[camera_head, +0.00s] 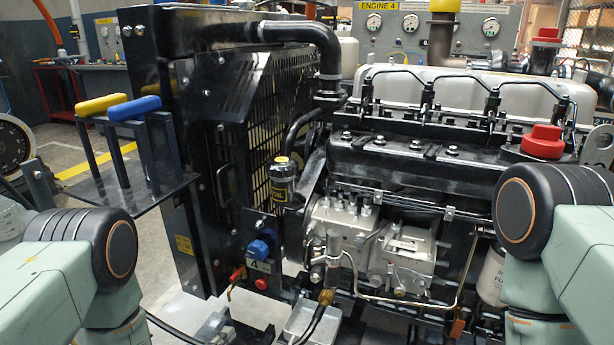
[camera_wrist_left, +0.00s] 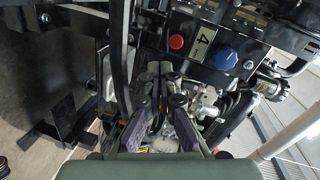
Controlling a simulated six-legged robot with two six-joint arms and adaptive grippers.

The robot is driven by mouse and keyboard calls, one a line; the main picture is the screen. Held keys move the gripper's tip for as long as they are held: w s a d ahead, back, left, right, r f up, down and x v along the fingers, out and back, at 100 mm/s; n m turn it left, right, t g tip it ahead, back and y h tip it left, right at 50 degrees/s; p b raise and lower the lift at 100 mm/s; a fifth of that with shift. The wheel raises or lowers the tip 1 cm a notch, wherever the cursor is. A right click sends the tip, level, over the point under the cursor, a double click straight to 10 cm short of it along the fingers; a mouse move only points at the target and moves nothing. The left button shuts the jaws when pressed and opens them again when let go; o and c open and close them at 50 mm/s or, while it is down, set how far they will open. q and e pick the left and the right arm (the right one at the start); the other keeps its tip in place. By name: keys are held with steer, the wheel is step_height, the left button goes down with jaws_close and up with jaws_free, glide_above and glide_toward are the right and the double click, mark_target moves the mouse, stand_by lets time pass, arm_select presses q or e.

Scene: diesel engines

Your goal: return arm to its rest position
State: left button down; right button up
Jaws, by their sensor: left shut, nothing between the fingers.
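My left gripper (camera_wrist_left: 160,78) shows in the left wrist view, with its dark fingers and purplish pads drawn together at the tips. It is shut and holds nothing. My left arm (camera_head: 75,240) comes in at the left of the head view, its dark round joint near the frame edge. My right arm (camera_head: 530,215) stands at the right edge in front of the engine. I cannot make out the left gripper clearly in the head view, and my right gripper is not in view.
The diesel engine (camera_head: 420,150) with a red cap (camera_head: 542,141) fills the middle and right. The radiator frame (camera_head: 185,130) stands left of it. A blue knob (camera_wrist_left: 224,57) and red button (camera_wrist_left: 177,42) flank a "4" label.

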arm_select(q)
steer(key=s+a+f+n+g+y, duration=0.2)
steer(key=s+f+n+g+y, duration=0.1)
steer(key=s+f+n+g, duration=0.8)
steer(key=s+a+r+n+g+y, duration=0.1)
steer(key=s+n, duration=0.3)
steer(key=s, duration=0.6)
steer(key=s+a+r+n+g+y+p, duration=0.1)
steer(key=s+r+n+g, duration=0.2)
steer(key=s, duration=0.7)
steer(key=shift+s+r+n, duration=0.15)
steer(key=shift+r+n, duration=0.35)
steer(key=shift+r, duration=0.3)
steer(key=c, duration=2.1)
jaws_free()
